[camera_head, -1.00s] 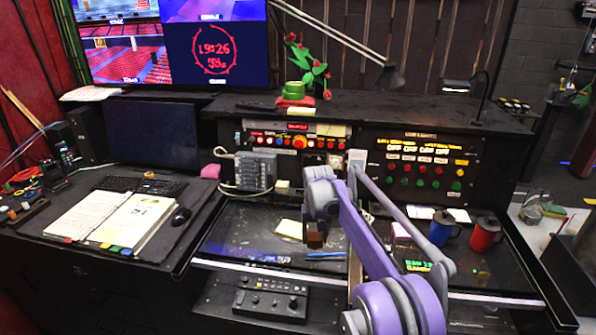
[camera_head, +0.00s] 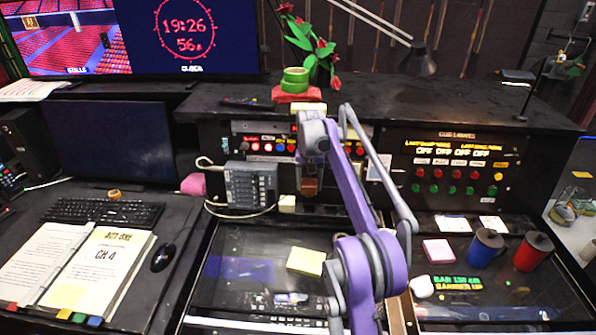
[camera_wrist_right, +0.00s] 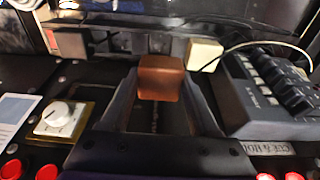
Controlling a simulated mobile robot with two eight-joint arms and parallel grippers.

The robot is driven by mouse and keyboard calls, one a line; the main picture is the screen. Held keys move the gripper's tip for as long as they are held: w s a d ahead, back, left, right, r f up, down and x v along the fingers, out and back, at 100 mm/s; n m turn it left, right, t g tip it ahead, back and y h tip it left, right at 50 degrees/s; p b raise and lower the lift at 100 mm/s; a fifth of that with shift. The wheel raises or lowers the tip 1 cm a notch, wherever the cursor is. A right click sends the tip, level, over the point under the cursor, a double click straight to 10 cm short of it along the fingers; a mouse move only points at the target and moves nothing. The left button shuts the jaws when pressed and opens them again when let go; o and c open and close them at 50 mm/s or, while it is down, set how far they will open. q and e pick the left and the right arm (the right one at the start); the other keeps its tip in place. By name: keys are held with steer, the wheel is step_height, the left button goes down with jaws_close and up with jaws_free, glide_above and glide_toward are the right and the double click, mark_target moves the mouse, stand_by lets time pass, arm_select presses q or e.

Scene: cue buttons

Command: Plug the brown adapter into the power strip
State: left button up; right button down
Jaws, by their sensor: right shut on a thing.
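The brown adapter (camera_head: 309,187) is a small brown block below my right gripper (camera_head: 311,170), in front of the console's upright face. In the right wrist view the adapter (camera_wrist_right: 161,78) sits between the tips of my right gripper (camera_wrist_right: 160,92), which is shut on it. A dark strip (camera_wrist_right: 135,45), apparently the power strip, runs behind the adapter in that view. A cream-white block (camera_wrist_right: 205,54) sits at the strip; it also shows in the head view (camera_head: 287,203). I cannot tell whether the adapter touches the strip. My left gripper is not in view.
A grey keypad unit (camera_head: 250,186) with a cable stands left of the adapter. A button panel (camera_head: 455,170) lies right. Blue mug (camera_head: 486,248), red mug (camera_head: 533,251), pink notepad (camera_head: 438,250) and yellow note (camera_head: 306,261) rest on the desk. A white knob (camera_wrist_right: 60,115) is nearby.

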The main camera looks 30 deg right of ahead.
mark_target(310, 196)
steer(key=shift+w, duration=0.1)
steer(key=shift+s+f+b, duration=0.3)
steer(key=shift+s+f, duration=0.1)
steer(key=shift+f+b, duration=0.9)
steer(key=shift+f, duration=0.8)
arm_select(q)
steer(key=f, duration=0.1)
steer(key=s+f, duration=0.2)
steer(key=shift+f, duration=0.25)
arm_select(e)
steer(key=shift+w, duration=0.1)
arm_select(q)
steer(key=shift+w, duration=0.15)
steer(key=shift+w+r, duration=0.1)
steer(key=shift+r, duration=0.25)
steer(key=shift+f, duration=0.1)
arm_select(e)
steer(key=shift+f, duration=0.2)
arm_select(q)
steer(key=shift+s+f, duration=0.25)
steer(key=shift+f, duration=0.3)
arm_select(e)
steer(key=shift+f, duration=1.4)
